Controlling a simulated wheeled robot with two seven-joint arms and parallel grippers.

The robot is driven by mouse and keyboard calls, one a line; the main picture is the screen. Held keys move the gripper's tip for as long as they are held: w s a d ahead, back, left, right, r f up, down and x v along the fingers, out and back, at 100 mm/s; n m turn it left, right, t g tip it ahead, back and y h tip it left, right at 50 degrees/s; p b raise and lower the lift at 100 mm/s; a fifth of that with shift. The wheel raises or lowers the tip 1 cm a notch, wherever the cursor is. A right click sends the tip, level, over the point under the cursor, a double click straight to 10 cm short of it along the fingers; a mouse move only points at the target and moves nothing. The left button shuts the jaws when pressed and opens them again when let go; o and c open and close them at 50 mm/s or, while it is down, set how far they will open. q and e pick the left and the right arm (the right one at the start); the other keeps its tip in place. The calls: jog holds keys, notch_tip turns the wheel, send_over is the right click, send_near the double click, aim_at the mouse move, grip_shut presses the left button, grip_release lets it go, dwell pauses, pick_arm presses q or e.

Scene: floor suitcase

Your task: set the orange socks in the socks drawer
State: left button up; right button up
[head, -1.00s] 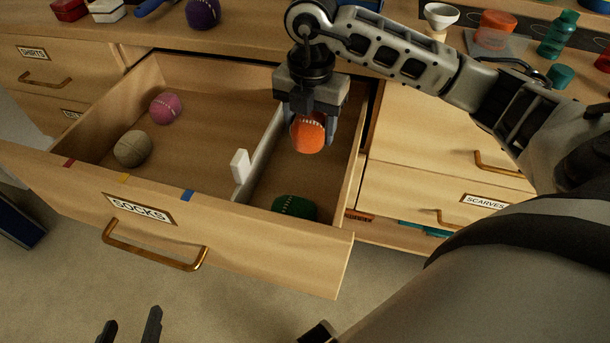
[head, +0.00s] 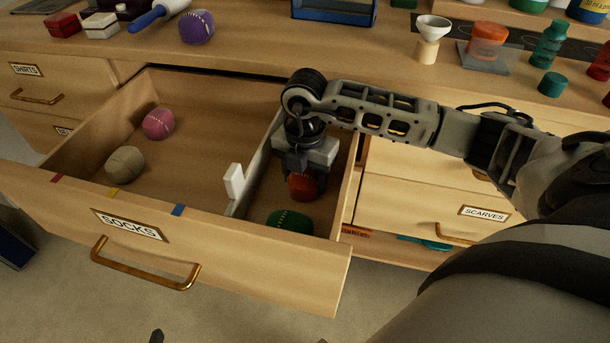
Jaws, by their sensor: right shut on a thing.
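The orange socks (head: 302,189), rolled into a ball, are held low inside the right compartment of the open socks drawer (head: 225,248). My right gripper (head: 303,176) points down and is shut on them; its fingers are mostly hidden. I cannot tell whether the ball touches the drawer floor. A green sock ball (head: 290,222) lies just in front of it in the same compartment. A pink ball (head: 158,123) and a beige ball (head: 125,163) lie in the left compartment. Of my left gripper, only a dark tip (head: 157,336) shows at the bottom edge.
A divider (head: 255,163) with a white tab (head: 234,180) splits the drawer. The scarves drawer (head: 450,208) is at the right. The left compartment has free room.

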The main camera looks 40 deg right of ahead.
pick_arm(q)
jog(key=shift+f, duration=0.2)
pick_arm(e)
jog(key=shift+f, duration=0.2)
jog(key=o, duration=1)
jog(key=shift+r, duration=0.6)
pick_arm(q)
jog(key=shift+t, duration=0.4)
jog(key=r+p, duration=0.1)
jog(key=r, duration=0.1)
jog(key=a+r, duration=0.1)
jog(key=r, duration=0.1)
jog(key=shift+s+p, duration=0.2)
jog(key=shift+p, duration=0.2)
pick_arm(e)
notch_tip(320, 180, up, 11)
jog(key=shift+r, duration=0.15)
pick_arm(q)
jog(key=shift+d+f, duration=0.1)
